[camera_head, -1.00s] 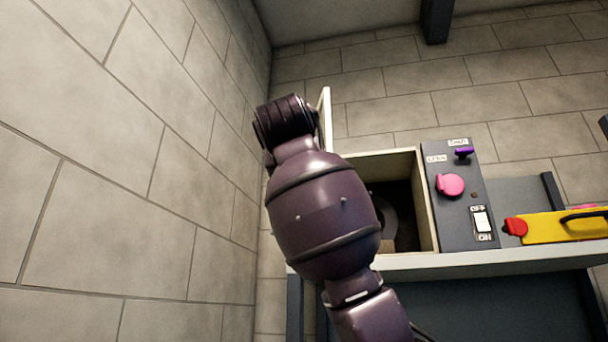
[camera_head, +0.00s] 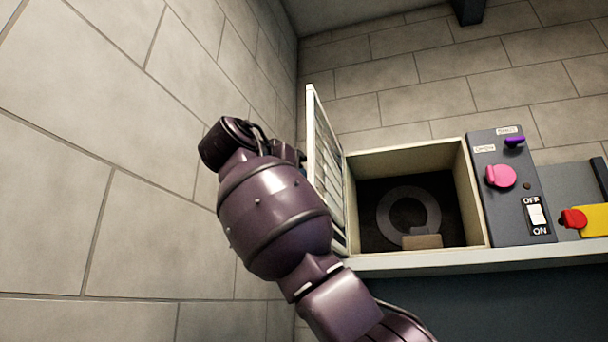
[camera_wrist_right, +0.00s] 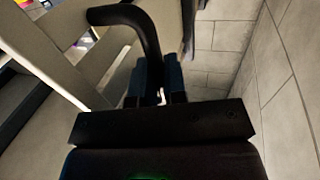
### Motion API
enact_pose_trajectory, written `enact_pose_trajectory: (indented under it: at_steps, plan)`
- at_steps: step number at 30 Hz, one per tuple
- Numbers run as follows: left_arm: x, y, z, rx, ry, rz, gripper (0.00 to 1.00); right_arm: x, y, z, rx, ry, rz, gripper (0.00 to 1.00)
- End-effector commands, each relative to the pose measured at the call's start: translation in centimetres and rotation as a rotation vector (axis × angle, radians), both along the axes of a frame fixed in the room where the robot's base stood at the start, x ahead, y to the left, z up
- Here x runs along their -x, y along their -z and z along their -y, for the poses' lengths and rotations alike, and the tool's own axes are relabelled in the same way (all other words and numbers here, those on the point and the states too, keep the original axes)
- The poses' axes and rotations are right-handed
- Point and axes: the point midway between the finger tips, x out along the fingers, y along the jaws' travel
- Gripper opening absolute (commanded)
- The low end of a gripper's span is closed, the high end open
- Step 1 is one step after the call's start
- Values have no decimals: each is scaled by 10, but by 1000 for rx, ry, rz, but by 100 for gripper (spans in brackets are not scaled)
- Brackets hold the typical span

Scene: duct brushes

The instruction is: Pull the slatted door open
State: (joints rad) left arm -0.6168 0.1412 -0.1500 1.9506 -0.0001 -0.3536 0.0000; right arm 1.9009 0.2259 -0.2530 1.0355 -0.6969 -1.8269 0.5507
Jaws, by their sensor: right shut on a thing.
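The slatted door (camera_head: 323,165) stands open at the left side of a cream box (camera_head: 480,200). Its pale slats also show at the left of the right wrist view (camera_wrist_right: 62,55). A dark curved handle (camera_wrist_right: 145,22) is on the door. My right gripper (camera_wrist_right: 160,82) is shut on the handle's end. In the head view my right arm comes up from below, in front of the door's lower part, and hides the handle and fingers. My left gripper is in neither view.
Inside the box is a grey ring (camera_head: 408,192) with a tan block (camera_head: 422,242). A dark panel (camera_head: 508,225) with a pink knob, purple lever and switch stands to the right, beside a yellow object (camera_head: 594,220). A block wall (camera_head: 140,170) is close on the left.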

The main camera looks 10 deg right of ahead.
Motion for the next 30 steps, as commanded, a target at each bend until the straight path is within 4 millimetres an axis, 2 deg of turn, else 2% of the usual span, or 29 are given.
enact_pose_trajectory:
  at_steps: [16, 17, 18, 30]
  plan:
    - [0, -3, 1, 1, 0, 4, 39, -3, -1, -2, 1, 16, 1, 0]
    - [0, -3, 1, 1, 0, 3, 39, -3, -1, -2, 0, 16, 0, 15]
    - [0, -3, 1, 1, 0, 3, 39, -2, -1, -2, 1, 16, 1, 21]
    - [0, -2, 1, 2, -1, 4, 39, 1, 0, -6, 0, 15, 1, 22]
